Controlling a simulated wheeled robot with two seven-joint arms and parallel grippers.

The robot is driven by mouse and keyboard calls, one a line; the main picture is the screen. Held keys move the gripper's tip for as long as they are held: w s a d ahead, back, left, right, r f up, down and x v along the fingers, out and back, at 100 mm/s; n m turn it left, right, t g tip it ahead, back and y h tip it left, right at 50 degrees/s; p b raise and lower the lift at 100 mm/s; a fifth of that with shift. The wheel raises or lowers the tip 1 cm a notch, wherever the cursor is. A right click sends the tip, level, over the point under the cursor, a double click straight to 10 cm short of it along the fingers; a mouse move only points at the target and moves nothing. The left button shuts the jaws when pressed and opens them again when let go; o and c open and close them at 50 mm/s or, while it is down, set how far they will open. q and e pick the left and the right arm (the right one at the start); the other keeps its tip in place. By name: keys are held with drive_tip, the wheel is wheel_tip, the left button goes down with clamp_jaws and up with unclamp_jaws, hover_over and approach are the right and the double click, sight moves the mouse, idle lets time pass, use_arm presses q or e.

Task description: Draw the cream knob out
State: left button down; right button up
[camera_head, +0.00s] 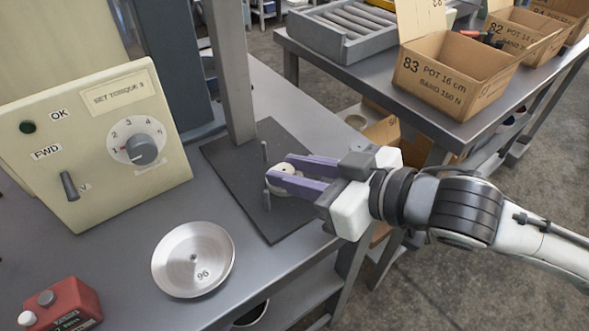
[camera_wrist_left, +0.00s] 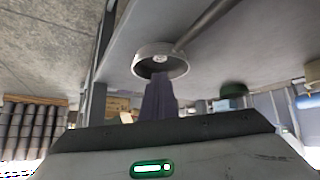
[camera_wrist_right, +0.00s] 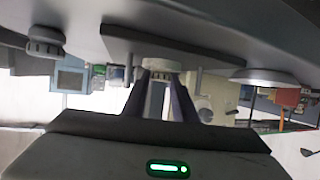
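The cream knob (camera_head: 283,168) is at the dark plate between two upright pins. My right gripper (camera_head: 279,167) reaches in from the right, with one purple finger on each side of the knob, and looks shut on it. In the right wrist view the knob (camera_wrist_right: 162,65) sits between the fingertips, against the dark plate's surface. How the knob is seated is partly hidden by the fingers. My left gripper is outside the head view. In the left wrist view its fingers (camera_wrist_left: 159,76) are together, overlapping the rim of a round metal pan (camera_wrist_left: 146,53); I cannot tell whether they hold it.
The dark plate (camera_head: 230,165) lies on a grey bench beside a grey post (camera_head: 233,70). A cream control box (camera_head: 90,180) stands left. A metal dish marked 96 (camera_head: 193,260) and a red device (camera_head: 65,305) lie in front. Cardboard boxes (camera_head: 450,75) stand on another table.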

drive_tip(key=o, duration=0.3)
clamp_jaws()
drive_tip(key=shift+r+p, duration=0.7)
drive_tip(key=shift+p, duration=0.25)
drive_tip(key=shift+r+p, duration=1.3)
drive_tip(key=shift+p, duration=0.15)
